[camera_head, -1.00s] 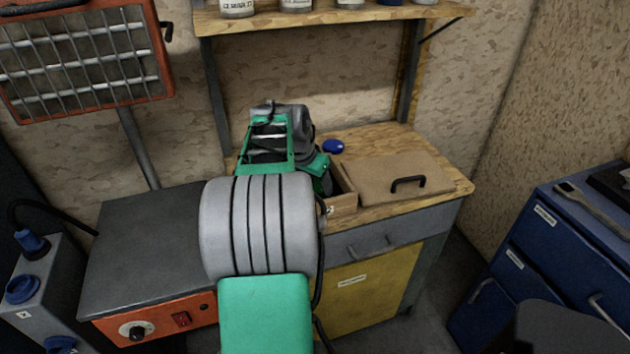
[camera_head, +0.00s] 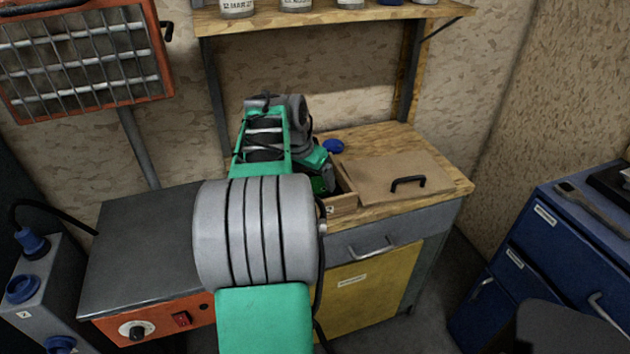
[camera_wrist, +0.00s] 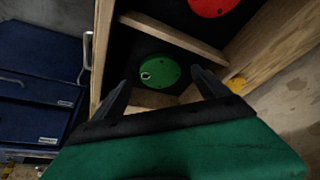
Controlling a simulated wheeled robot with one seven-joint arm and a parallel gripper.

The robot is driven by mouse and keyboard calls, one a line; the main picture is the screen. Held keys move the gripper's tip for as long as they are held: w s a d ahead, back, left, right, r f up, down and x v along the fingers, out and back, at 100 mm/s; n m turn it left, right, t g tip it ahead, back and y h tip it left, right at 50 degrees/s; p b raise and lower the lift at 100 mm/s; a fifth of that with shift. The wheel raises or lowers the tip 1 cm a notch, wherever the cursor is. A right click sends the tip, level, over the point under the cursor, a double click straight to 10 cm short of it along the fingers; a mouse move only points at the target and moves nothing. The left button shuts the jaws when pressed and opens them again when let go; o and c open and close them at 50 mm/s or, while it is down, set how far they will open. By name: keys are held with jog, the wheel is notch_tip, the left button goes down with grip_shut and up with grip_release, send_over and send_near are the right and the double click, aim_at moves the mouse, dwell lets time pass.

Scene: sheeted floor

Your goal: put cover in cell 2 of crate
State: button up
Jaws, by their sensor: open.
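The wooden crate (camera_head: 343,204) stands on the bench beside a brown board. Its wall (camera_wrist: 103,45) and thin dividers (camera_wrist: 172,36) show in the wrist view. I cannot tell which disc is the cover, or the cell numbers. My gripper (camera_wrist: 164,92) is open and empty over the crate, its fingertips on either side of the green disc's near edge, apparently above it. In the head view my arm and gripper (camera_head: 322,172) hide most of the crate's inside.
The brown board (camera_head: 385,172) with a black handle lies right of the crate. A blue round thing (camera_head: 333,146) lies on the bench (camera_head: 375,140) behind it. A yellow piece (camera_wrist: 238,84) shows by the crate's edge. A shelf (camera_head: 330,14) with jars hangs above.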

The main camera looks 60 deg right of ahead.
jog(key=v, duration=1)
jog(key=w+a+f+n+t+y, duration=0.1)
jog(key=w+a+f+n, duration=0.1)
jog(key=w+a+n, duration=0.6)
jog(key=w+a+f+n+t, duration=0.15)
jog(key=w+a, duration=0.25)
jog(key=a, duration=0.7)
jog(key=s+a+f+n+y, duration=0.1)
jog(key=a+f+n, duration=0.2)
jog(key=a, duration=0.5)
jog(key=s+a+f+n+y, duration=0.1)
jog(key=a+f+n, duration=0.2)
jog(key=a, duration=0.5)
jog(key=s+a+f+n+y, duration=0.1)
jog(key=s+a+f+n, duration=0.1)
jog(key=a, duration=0.6)
jog(key=shift+a+f+n+t+p, duration=0.35)
jog(key=shift+f+n, duration=0.1)
jog(key=shift+n, duration=0.7)
